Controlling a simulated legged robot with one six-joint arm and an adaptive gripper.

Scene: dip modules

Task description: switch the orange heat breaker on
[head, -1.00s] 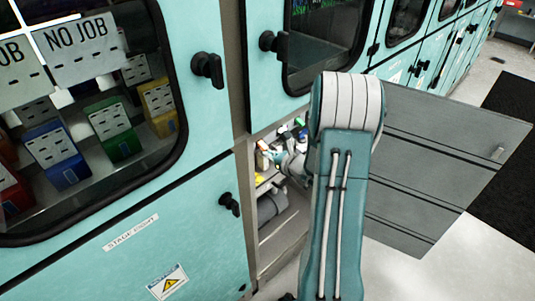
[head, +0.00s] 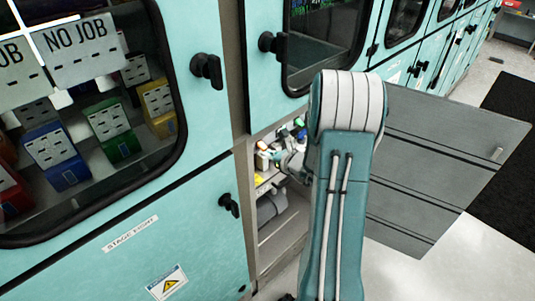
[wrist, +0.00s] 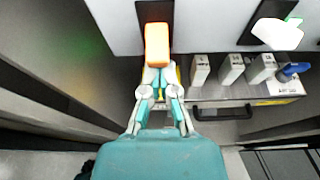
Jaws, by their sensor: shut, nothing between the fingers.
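The orange heat breaker (wrist: 157,45) shows in the wrist view as an orange lever with a bright top, in front of a dark slot in a pale panel. My gripper (wrist: 160,72) is shut and empty, its fingertips right at the lower end of the orange lever. Whether the fingertips touch the lever cannot be told. In the head view my gripper (head: 290,160) is inside the open lower cabinet, partly hidden by my arm. The orange part is too small there to make out clearly.
Beside the orange lever stand several white blocks (wrist: 231,68) and a blue-tipped lever (wrist: 292,71). A white lever (wrist: 278,33) is at the upper right. A dark cabinet wall (wrist: 50,95) is close on the left. The open grey door (head: 440,165) hangs to the right of my arm.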

